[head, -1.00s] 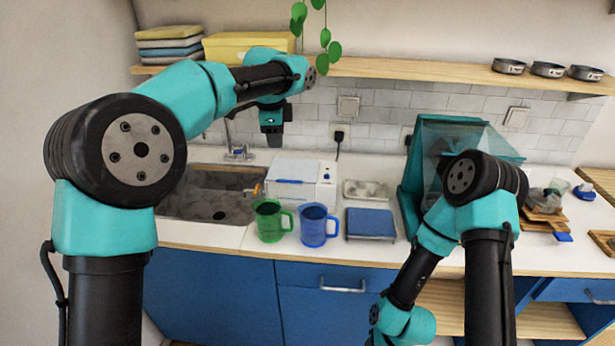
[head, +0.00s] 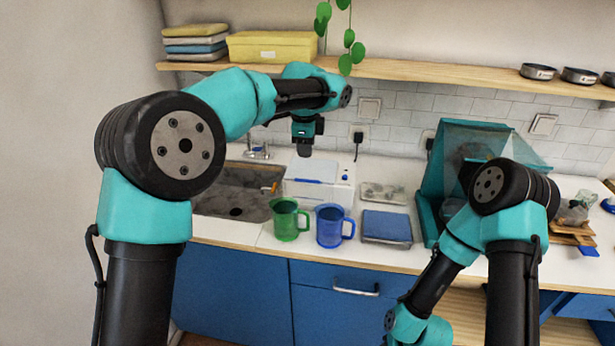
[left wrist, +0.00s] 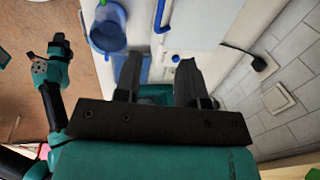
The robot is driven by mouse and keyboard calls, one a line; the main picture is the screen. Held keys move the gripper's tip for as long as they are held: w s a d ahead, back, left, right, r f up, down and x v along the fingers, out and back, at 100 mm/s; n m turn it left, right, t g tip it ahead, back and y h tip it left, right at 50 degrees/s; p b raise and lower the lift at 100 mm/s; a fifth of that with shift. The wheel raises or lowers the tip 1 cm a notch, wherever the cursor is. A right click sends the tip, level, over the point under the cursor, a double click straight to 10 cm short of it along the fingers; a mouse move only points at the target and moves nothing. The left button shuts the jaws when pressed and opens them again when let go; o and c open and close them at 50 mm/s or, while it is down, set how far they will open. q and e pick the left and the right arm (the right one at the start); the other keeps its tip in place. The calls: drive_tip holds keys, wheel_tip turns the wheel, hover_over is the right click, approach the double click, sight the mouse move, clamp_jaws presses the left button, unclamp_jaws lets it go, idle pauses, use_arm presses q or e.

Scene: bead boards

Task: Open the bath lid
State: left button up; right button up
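The bath is a white box (head: 338,192) on the counter beside the sink, with a flat white lid (head: 318,168) that lies shut. A blue bar handle (head: 314,181) runs along its front edge. In the left wrist view the white lid (left wrist: 205,22) and the blue handle (left wrist: 163,16) show beyond the fingers. My left gripper (head: 304,150) hangs above the back of the lid, apart from it. Its two fingers (left wrist: 158,78) are spread with nothing between them. My right arm is folded low on the right; part of it shows in the left wrist view, but its finger state is unclear.
A green jug (head: 285,222) and a blue jug (head: 330,228) stand in front of the bath. A blue-topped scale-like plate (head: 387,226) lies to the right. The sink (head: 232,195) is left, and a teal hooded box (head: 440,180) is further right. A shelf runs above.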

sight(307, 181)
use_arm(q)
drive_tip(key=f, duration=0.4)
drive_tip(key=w+f, duration=0.1)
drive_tip(key=f, duration=0.2)
drive_tip(key=w+f, duration=0.1)
drive_tip(key=f, duration=0.3)
drive_tip(key=shift+d+f, duration=0.15)
drive_tip(key=shift+f, duration=0.2)
clamp_jaws()
